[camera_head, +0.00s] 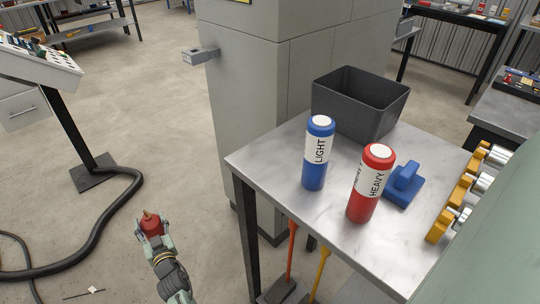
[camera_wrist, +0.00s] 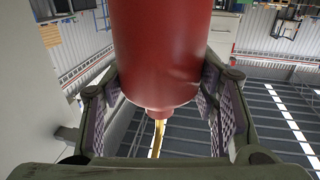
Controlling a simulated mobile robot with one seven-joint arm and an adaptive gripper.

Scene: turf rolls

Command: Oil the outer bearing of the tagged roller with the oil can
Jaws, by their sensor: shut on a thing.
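My gripper (camera_head: 151,228) is shut on a red oil can (camera_head: 149,224) and holds it over the floor, left of the metal table. The can's thin brass-coloured spout shows at its top. In the wrist view the red can (camera_wrist: 168,50) fills the upper middle between the two finger pads, with its narrow yellow spout (camera_wrist: 158,137) below. Dark, evenly spaced bars (camera_wrist: 270,115), perhaps rollers, lie beyond the fingers in the wrist view.
The metal table (camera_head: 270,165) carries a blue LIGHT bottle (camera_head: 315,172), a red HEAVY bottle (camera_head: 360,205), a dark bin (camera_head: 350,115) and a blue block (camera_head: 404,187). A grey cabinet (camera_head: 250,100) stands behind. A black hose (camera_head: 115,215) lies on the floor at left.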

